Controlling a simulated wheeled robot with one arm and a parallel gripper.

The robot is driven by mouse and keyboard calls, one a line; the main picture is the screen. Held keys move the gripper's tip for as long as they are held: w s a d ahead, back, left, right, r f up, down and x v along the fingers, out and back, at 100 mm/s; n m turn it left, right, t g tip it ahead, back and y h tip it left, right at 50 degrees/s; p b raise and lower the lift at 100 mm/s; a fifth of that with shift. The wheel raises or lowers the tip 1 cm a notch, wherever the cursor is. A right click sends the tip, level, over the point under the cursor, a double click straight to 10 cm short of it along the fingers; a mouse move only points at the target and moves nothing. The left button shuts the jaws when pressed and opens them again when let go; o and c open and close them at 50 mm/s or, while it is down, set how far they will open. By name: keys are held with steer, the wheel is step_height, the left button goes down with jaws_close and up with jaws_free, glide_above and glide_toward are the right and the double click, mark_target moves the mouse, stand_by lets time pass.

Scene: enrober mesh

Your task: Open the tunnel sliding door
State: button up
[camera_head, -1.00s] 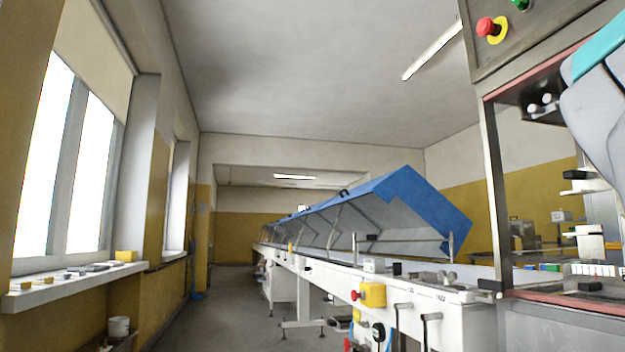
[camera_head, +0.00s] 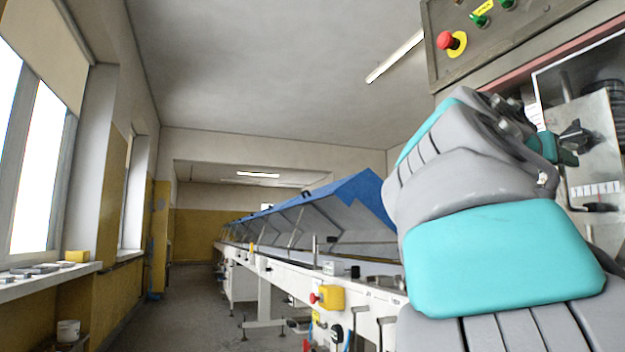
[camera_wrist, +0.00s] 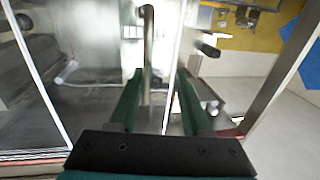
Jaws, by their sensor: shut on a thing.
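The tunnel sliding door (camera_wrist: 105,45) looks like a clear pane with a pale edge, seen in the wrist view left of the middle. Its upright metal bar handle (camera_wrist: 148,50) runs between the two dark green fingers of my gripper (camera_wrist: 158,80). My gripper is shut on this handle. In the head view the door's pale-edged pane (camera_head: 590,57) shows at the right under the control panel. My gripper (camera_head: 568,148) is small there, and my arm hides much of the door and the handle.
A control panel (camera_head: 480,50) with a red stop button overhangs at upper right. The long conveyor (camera_head: 280,275) with raised blue covers (camera_head: 360,190) runs away to the left of my arm. A yellow switch box (camera_head: 330,297) juts from its side. The aisle floor (camera_head: 205,315) is clear.

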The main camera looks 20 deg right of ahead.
steer(key=w+a+p, duration=0.1)
steer(key=w+p, duration=0.5)
steer(key=w, duration=1.2)
steer(key=v, duration=0.9)
steer(key=shift+w+a, duration=0.1)
steer(key=shift+a, duration=0.1)
